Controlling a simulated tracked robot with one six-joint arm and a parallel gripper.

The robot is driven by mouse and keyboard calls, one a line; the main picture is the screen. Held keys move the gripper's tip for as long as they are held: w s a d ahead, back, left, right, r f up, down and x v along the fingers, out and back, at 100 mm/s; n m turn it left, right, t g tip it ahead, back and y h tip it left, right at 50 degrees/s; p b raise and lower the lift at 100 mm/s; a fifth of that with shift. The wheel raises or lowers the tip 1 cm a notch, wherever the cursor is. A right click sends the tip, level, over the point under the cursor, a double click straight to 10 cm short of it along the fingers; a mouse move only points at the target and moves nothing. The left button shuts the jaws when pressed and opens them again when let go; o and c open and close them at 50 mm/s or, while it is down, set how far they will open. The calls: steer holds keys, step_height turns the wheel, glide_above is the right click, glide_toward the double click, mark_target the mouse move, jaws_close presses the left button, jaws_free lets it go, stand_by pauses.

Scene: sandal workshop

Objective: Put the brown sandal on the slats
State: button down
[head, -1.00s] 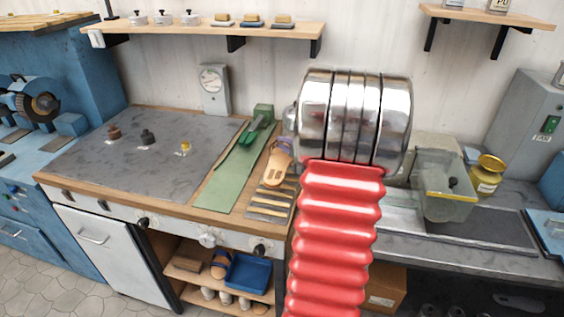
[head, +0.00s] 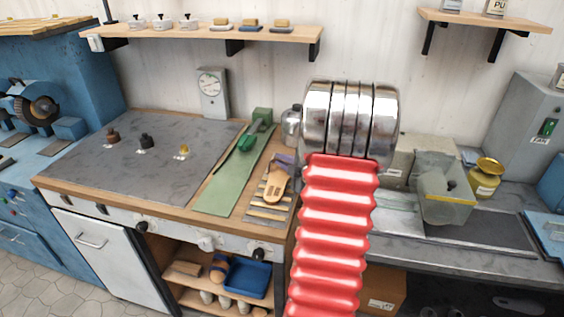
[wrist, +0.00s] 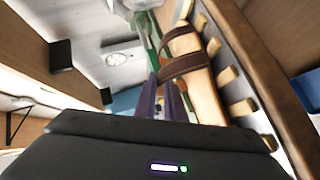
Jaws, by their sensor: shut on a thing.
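The brown sandal (head: 276,184), with a tan sole and dark brown straps, lies over the slats (head: 268,214) at the right end of the wooden bench. In the wrist view the sandal (wrist: 203,98) stretches along the row of pale slats (wrist: 242,107), its straps near my fingers. My gripper (wrist: 172,103), with purple fingers, is shut on the sandal at its strap side. In the head view my gripper (head: 284,160) shows at the sandal's far end, partly hidden by my arm. I cannot tell whether the sole touches the slats.
A green mat (head: 228,178) with a green tool lies left of the slats. A grey plate (head: 150,160) with small knobs covers the bench's left. A metal bottle (head: 291,126) stands behind.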

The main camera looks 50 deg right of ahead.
steer(key=c, duration=1.8)
jaws_free()
steer(key=v, duration=1.2)
steer(key=shift+w, duration=0.1)
